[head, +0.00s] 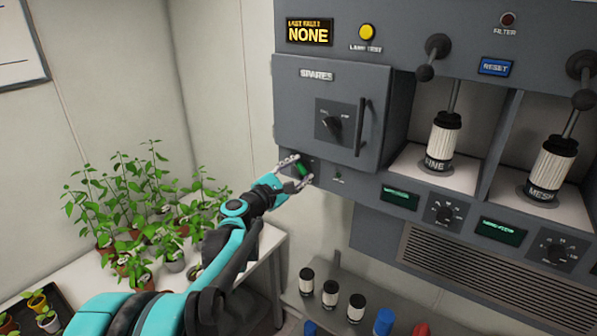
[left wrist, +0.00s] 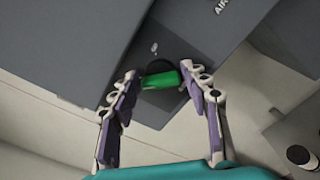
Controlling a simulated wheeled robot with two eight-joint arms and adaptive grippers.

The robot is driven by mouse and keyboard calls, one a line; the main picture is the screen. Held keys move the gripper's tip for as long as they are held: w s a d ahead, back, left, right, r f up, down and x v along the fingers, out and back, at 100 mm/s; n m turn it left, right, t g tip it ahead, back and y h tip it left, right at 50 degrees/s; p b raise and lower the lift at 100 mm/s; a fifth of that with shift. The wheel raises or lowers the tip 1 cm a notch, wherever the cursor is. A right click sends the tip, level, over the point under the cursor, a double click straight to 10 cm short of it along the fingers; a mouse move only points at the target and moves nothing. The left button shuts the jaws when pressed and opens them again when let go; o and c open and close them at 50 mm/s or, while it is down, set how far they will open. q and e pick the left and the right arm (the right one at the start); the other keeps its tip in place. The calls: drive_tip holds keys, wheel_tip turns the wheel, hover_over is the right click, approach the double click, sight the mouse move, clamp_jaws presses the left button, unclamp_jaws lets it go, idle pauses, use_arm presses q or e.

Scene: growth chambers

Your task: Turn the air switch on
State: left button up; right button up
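The air switch has a green handle (head: 302,169) on a small dark plate at the lower left of the grey cabinet, below the spares door. In the left wrist view the green handle (left wrist: 162,80) lies nearly crosswise in front of a dark round base, beside an "AIR" label. My left gripper (head: 294,171) is at the switch, with its fingers apart. In the left wrist view the left gripper (left wrist: 164,76) has one fingertip on each side of the handle, with a small gap at the right. Contact at the left is unclear. My right gripper is not in view.
The spares door (head: 315,110) with its knob and bar handle is just above my gripper. Two bays with canisters (head: 440,140) are to the right. Potted plants (head: 140,215) stand on a white table at left. Small jars (head: 330,292) stand on a shelf below.

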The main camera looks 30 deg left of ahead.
use_arm(q)
drive_tip(key=c, duration=0.5)
drive_tip(key=shift+m, duration=0.3)
drive_tip(key=m, duration=0.3)
drive_tip(key=shift+f+m+b, duration=0.1)
drive_tip(key=shift+m+b, duration=0.2)
drive_tip(key=m, duration=0.3)
drive_tip(key=shift+d+f+m, duration=0.1)
drive_tip(key=shift+m, duration=0.2)
drive_tip(key=m+b, duration=0.1)
drive_tip(key=m, duration=0.4)
drive_tip(key=shift+f+m, duration=0.1)
drive_tip(key=shift+m, duration=2.5)
